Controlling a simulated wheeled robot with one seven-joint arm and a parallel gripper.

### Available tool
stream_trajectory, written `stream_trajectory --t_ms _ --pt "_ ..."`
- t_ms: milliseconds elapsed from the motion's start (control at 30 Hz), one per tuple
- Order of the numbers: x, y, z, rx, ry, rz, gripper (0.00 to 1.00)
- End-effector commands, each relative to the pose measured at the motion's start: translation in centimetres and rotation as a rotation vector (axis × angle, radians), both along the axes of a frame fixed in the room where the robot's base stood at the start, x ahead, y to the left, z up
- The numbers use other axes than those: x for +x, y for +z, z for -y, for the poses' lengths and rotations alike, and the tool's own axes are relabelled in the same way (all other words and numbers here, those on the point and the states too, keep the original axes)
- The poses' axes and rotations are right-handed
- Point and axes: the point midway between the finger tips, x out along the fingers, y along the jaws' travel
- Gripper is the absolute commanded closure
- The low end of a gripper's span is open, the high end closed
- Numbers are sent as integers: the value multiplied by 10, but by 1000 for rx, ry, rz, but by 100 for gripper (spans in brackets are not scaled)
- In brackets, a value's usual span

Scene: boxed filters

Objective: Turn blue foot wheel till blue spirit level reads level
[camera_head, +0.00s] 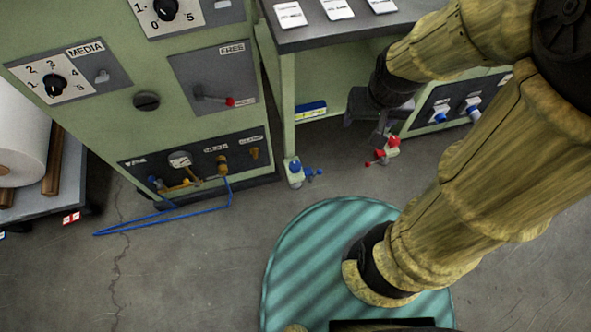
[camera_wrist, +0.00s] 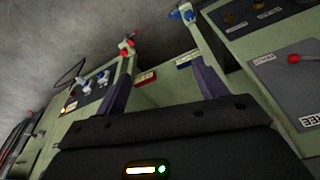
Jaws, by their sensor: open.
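The blue foot wheel (camera_head: 314,173) sits low at the front left foot of the green bench, near the floor. It also shows at the top of the wrist view (camera_wrist: 184,13), beyond the right finger. The blue spirit level (camera_head: 311,110) is on the bench frame above and right of that wheel; in the wrist view it appears as a blue strip (camera_wrist: 187,59). Its bubble is too small to read. My gripper (camera_wrist: 160,70) is open, with nothing seen between its purple fingers. In the head view it is up and right of the blue wheel, apart from it.
A red foot wheel (camera_head: 375,158) is at the bench's other front foot, close to my gripper; a red-marked level (camera_wrist: 146,77) shows too. A green control cabinet (camera_head: 150,115) stands left, with a blue hose (camera_head: 165,222) on the floor. Floor in front is clear.

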Motion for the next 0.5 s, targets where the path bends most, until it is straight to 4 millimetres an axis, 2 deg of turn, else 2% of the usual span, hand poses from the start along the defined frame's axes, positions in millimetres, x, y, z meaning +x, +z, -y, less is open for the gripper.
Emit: stream_trajectory --t_ms 33,500 --pt "0 -29 0 0 0 0 29" --pt "3 -151 -1 2 -6 -3 29"
